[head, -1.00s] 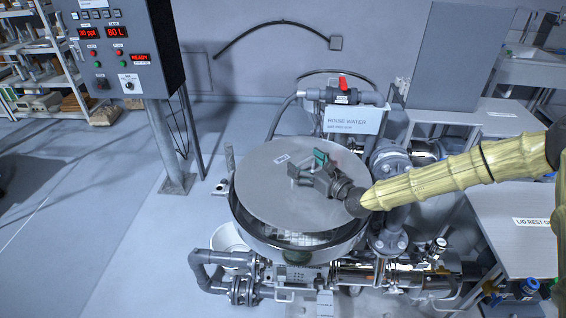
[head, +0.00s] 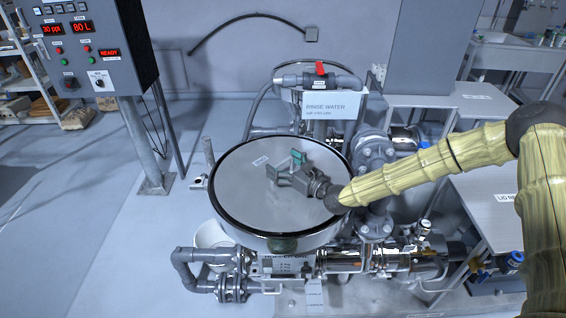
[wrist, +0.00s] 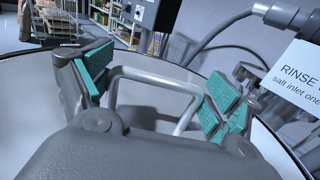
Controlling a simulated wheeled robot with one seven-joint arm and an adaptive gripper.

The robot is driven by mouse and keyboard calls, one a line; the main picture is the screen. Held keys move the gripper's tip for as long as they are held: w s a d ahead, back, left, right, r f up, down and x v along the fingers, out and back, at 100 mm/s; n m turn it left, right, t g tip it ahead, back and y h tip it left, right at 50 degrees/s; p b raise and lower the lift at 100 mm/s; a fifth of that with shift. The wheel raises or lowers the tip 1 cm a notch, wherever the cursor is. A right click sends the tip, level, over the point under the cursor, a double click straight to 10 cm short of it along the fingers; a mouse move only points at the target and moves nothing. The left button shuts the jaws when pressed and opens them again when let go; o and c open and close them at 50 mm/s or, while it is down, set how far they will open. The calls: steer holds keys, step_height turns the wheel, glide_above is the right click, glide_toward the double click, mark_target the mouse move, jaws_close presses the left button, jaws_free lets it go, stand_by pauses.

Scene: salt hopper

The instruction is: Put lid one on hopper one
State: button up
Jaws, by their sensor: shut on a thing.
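Lid one (head: 245,190) is a round grey lid with a small white label. In the head view it covers the mouth of hopper one (head: 245,236), a round steel vessel with a dark rim. The lid looks level inside the rim, with no opening showing around it. My gripper (head: 287,171) is over the lid's middle, its fingers at the lid's handle. In the wrist view the handle (wrist: 155,80), a pale loop, stands between the teal pads of my gripper (wrist: 155,100), which is shut on it. The lid's underside is hidden.
A rinse water pipe with a red valve (head: 320,68) and sign (head: 331,106) stands behind the hopper. A control panel (head: 95,45) on a post is at left. A lid rest table (head: 490,200) is at right. Pipes crowd the hopper's base; the left floor is clear.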

steer(key=shift+f, duration=0.25)
steer(key=shift+f+b, duration=0.4)
steer(key=shift+f, duration=0.1)
stand_by(0.7)
steer(key=o, duration=1.8)
steer(key=shift+o, duration=0.2)
